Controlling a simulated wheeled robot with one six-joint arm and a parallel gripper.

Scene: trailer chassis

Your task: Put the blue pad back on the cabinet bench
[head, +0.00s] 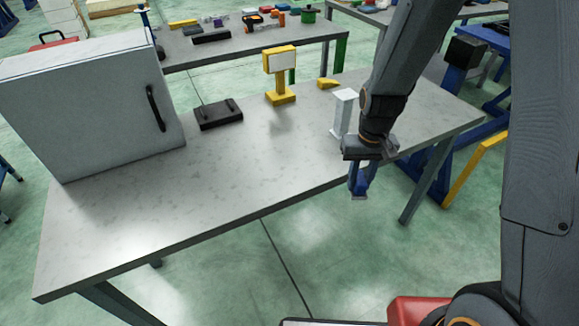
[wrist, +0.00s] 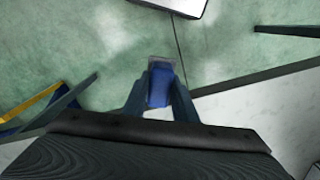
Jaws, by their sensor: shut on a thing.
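My gripper (head: 359,184) is shut on the small blue pad (head: 361,186), just off the front edge of the bench near its right end, with the floor below. In the wrist view the blue pad (wrist: 160,88) sits between the two fingers, with a pale grey edge at its far end. The cabinet bench (head: 110,225) is a long table with a pale speckled top. A grey-white cabinet (head: 90,105) with a black handle stands shut on its left part. The bench top also shows in the wrist view (wrist: 270,110).
On the bench stand a black tray-like block with a handle (head: 218,114), a yellow stand (head: 280,75), a small yellow wedge (head: 328,83) and a white post (head: 343,113) close to my arm. The front middle of the bench is clear. Another table (head: 240,42) with tools stands behind.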

